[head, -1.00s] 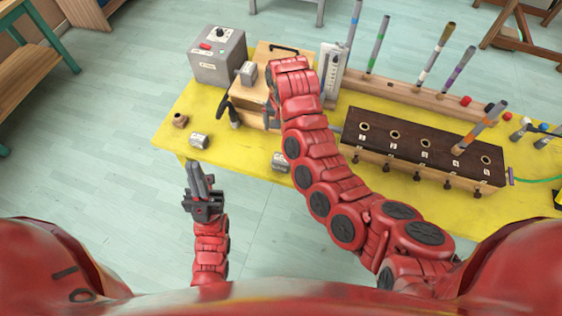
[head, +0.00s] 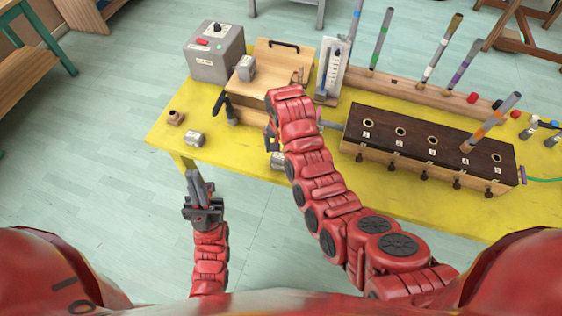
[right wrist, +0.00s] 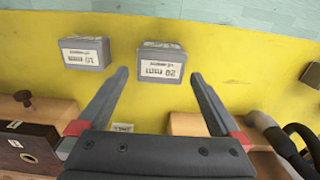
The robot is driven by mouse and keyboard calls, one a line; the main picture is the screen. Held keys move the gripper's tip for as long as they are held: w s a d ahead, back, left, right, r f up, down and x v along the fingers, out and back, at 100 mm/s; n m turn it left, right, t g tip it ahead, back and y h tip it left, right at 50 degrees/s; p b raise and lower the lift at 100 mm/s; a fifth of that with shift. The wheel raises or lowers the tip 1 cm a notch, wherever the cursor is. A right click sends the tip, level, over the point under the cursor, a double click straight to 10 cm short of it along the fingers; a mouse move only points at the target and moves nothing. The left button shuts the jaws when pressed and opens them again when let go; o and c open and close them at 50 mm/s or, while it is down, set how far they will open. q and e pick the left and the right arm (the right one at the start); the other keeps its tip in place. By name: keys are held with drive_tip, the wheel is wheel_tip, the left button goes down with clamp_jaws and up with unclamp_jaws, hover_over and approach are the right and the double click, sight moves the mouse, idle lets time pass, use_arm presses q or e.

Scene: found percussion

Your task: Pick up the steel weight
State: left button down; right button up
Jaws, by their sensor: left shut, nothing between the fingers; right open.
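Grey metal blocks stand on the yellow table; which is the steel weight I cannot tell for sure. One block (head: 194,138) is near the front left edge. A second (head: 277,161) is half hidden by my right arm. My right gripper (head: 270,138) is open and empty above the table. My left gripper (head: 197,185) is shut and empty, off the table's front edge.
A wooden box (head: 283,62) and grey control box (head: 214,55) stand at the back left. A black-topped box (head: 425,146) and a rack of tubes (head: 430,93) stand to the right. A small brown piece (head: 175,117) lies at the left edge.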

sight(281, 156)
drive_tip(key=f+p, duration=0.1)
drive_tip(key=f, duration=0.2)
drive_tip(key=shift+s+a+f+p, duration=0.1)
drive_tip(key=shift+s+p, duration=0.25)
drive_tip(key=shift+f, duration=0.7)
drive_tip(key=shift+w, duration=0.1)
clamp_jaws()
